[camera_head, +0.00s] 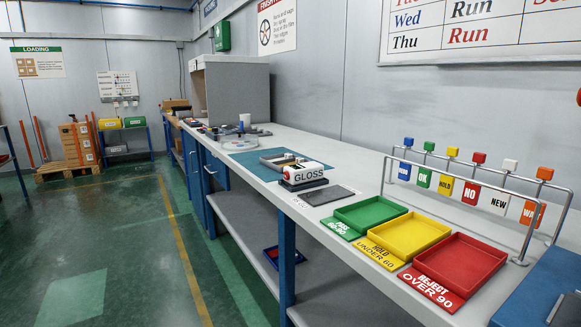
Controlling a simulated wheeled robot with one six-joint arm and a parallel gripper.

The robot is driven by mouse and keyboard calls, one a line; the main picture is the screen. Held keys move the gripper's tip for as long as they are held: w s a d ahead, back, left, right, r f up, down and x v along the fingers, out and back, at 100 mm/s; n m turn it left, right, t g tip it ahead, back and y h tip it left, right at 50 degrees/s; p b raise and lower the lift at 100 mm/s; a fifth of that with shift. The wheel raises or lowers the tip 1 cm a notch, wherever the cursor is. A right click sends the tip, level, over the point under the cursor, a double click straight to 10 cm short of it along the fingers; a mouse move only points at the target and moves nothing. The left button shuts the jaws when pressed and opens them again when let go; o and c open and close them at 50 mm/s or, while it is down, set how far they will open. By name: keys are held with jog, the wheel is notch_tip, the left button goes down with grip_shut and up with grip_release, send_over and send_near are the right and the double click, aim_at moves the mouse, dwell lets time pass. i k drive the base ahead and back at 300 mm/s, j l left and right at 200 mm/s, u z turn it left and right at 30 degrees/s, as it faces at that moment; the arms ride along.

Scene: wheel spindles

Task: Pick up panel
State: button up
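A flat dark grey plate (326,195), which may be the panel, lies on the long workbench between the gloss meter and the green tray. The white gloss meter (304,174), marked GLOSS, with a red part on top, stands just behind it on a dark base. A grey metal holder (284,158) sits on a teal mat (262,166) farther back; I cannot tell whether it holds any panel. My gripper is not in view.
Green (370,213), yellow (411,235) and red (461,263) shallow trays line the bench's front edge. A metal rail (388,178) with coloured tags stands behind them. A grey booth (236,88) stands at the far end. Green floor (135,245) at left is open.

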aim_at(299, 160)
jog(key=i+j+z, duration=0.4)
jog(key=i+j, duration=0.4)
jog(key=i, duration=0.3)
jog(key=i+j+z, duration=0.4)
jog(key=i+j, duration=0.55)
jog(key=j, duration=0.2)
